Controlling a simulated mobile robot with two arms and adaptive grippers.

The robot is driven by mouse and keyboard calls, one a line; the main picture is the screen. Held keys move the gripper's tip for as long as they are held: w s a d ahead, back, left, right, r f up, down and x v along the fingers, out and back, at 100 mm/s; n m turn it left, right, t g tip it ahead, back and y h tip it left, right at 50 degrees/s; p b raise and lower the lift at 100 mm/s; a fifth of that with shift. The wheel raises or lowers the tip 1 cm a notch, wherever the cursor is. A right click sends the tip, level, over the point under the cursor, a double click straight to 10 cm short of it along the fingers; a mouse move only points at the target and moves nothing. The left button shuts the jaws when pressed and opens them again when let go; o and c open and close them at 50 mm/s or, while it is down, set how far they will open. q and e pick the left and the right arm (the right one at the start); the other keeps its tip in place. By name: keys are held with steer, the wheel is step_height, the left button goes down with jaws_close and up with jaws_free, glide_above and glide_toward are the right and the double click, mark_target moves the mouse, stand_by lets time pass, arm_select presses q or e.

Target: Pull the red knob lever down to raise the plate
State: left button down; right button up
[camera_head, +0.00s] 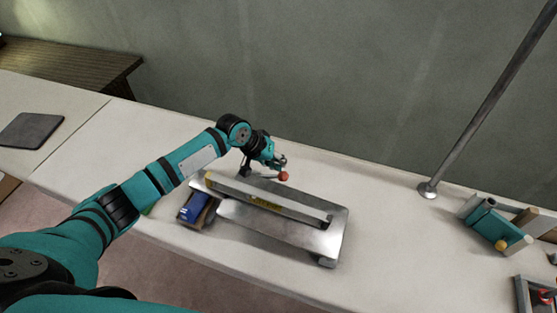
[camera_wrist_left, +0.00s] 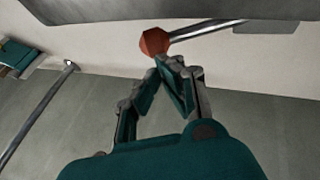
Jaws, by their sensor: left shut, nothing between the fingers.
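The red knob (camera_head: 284,176) sits at the back of a metal device with a flat silver plate (camera_head: 317,238) on the table. In the left wrist view the red knob (camera_wrist_left: 154,43) caps the end of a grey lever rod (camera_wrist_left: 200,30) that runs off to the right. My left gripper (camera_head: 280,162) is just behind the knob. In the wrist view its fingertips (camera_wrist_left: 162,66) are together, empty and close to the knob; whether they touch it I cannot tell. My right gripper is not in view.
A blue box (camera_head: 194,207) is beside the device's left end. A metal pole (camera_head: 481,107) stands on the table at the right, near a teal block (camera_head: 494,227) with a yellow ball. A dark flat pad (camera_head: 30,130) lies far left. The tabletop between device and pole is clear.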

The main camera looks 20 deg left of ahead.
arm_select(q)
steer(key=shift+d+f+y+p, duration=0.15)
steer(key=shift+d+y+p, duration=0.4)
steer(key=shift+p, duration=0.5)
steer(key=shift+s+d+f+y+p, duration=0.1)
steer(key=shift+d+f+y+p, duration=0.25)
steer(key=shift+f, duration=0.25)
steer(key=shift+d+f+y+p, duration=0.25)
steer(key=shift+d+f, duration=0.1)
steer(key=shift+f, duration=0.25)
steer(key=shift+d+f, duration=0.1)
steer(key=shift+f, duration=0.1)
steer(key=w+r+p+v, duration=0.1)
steer(key=w+p+v, duration=0.1)
steer(key=v, duration=1.1)
steer(key=shift+w+d+p, duration=0.25)
steer(key=shift+w+p, duration=0.05)
steer(key=shift+w, duration=0.05)
